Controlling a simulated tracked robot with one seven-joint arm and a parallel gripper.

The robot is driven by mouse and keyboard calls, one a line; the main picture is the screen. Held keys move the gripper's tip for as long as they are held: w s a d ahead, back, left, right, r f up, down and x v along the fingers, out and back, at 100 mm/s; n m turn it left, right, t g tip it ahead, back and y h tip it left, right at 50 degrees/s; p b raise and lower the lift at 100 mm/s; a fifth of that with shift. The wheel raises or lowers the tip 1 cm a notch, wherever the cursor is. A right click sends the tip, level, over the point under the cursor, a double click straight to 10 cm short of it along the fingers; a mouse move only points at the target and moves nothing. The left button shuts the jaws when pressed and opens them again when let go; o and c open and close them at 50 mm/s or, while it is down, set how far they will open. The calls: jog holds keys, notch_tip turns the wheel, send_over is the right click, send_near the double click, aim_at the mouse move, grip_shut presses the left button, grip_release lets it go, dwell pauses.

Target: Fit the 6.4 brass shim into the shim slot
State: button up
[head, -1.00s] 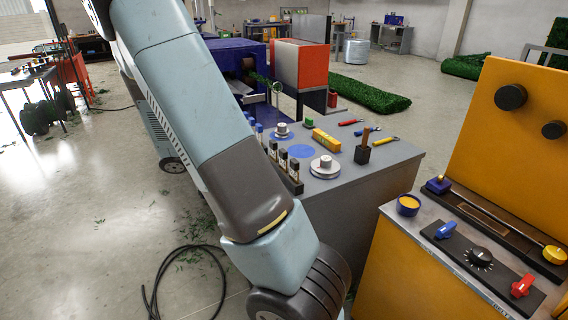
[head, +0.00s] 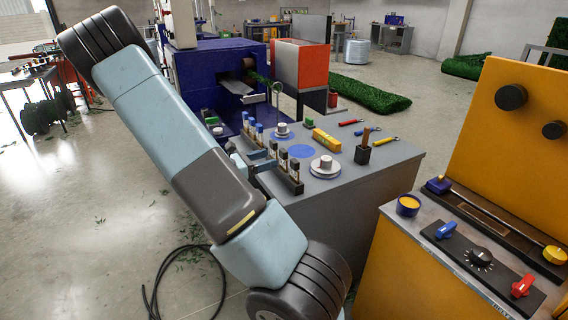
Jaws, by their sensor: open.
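The rack holds several small upright pieces with dark tops and pale or brass-coloured lower parts. A second rack (head: 252,132) with blue-topped pieces stands farther back. I cannot tell which piece is the 6.4 brass shim. I cannot make out the shim slot; the blue machine (head: 215,68) behind has a dark opening with a metal chute. No held piece is visible between the fingers.
The grey bench top (head: 385,158) also carries a yellow block (head: 326,140), a round metal piece on a disc (head: 325,166), a dark holder (head: 362,154) and several coloured-handled tools. A yellow console (head: 400,265) stands at the right front. A black cable lies on the floor.

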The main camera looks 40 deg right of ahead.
aim_at(281, 154)
jog(key=shift+x, duration=3.6)
jog(key=shift+s+r, duration=0.1)
jog(key=shift+s, duration=0.05)
jog(key=shift+a, duration=0.1)
jog(key=shift+c, duration=0.2)
jog(key=c, duration=1.1)
jog(key=shift+r, duration=0.15)
